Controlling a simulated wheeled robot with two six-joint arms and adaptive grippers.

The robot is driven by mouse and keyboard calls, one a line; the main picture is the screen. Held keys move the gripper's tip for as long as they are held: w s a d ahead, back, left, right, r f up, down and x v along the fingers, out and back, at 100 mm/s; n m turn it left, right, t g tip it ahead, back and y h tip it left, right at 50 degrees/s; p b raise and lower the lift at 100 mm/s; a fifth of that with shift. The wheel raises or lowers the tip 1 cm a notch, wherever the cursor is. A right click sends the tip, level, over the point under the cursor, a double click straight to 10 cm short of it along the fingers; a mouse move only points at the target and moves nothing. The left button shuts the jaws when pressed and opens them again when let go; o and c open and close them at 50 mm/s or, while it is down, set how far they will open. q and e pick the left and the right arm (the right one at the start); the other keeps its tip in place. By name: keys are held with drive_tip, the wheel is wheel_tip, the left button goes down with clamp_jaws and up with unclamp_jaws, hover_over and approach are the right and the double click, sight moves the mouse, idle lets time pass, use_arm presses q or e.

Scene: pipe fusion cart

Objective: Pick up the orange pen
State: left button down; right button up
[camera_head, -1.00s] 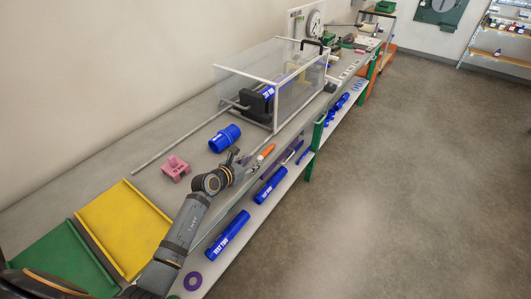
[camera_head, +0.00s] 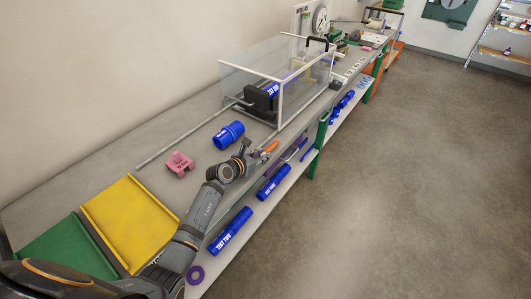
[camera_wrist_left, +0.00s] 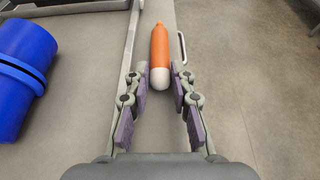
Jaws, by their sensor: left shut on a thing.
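The orange pen (camera_head: 271,146) is at the front edge of the bench, by the near corner of the clear box. In the left wrist view the pen (camera_wrist_left: 160,46) points away from me, with its white rounded end toward my palm. My left gripper (camera_head: 259,153) is at the near end of the pen. In the left wrist view its fingertips (camera_wrist_left: 161,76) are on both sides of the pen near the white end, shut on it. I cannot tell whether the pen is clear of the bench top. My right gripper is not in view.
A blue fitting (camera_head: 228,135) and a pink block (camera_head: 180,164) lie left of the gripper. A clear box with a white frame (camera_head: 281,102) stands behind the pen. Yellow (camera_head: 130,222) and green (camera_head: 62,252) trays are at the near end. Blue tubes (camera_head: 231,231) lie on the lower shelf.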

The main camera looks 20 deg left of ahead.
use_arm(q)
wheel_tip(320, 180, up, 10)
idle(0.3)
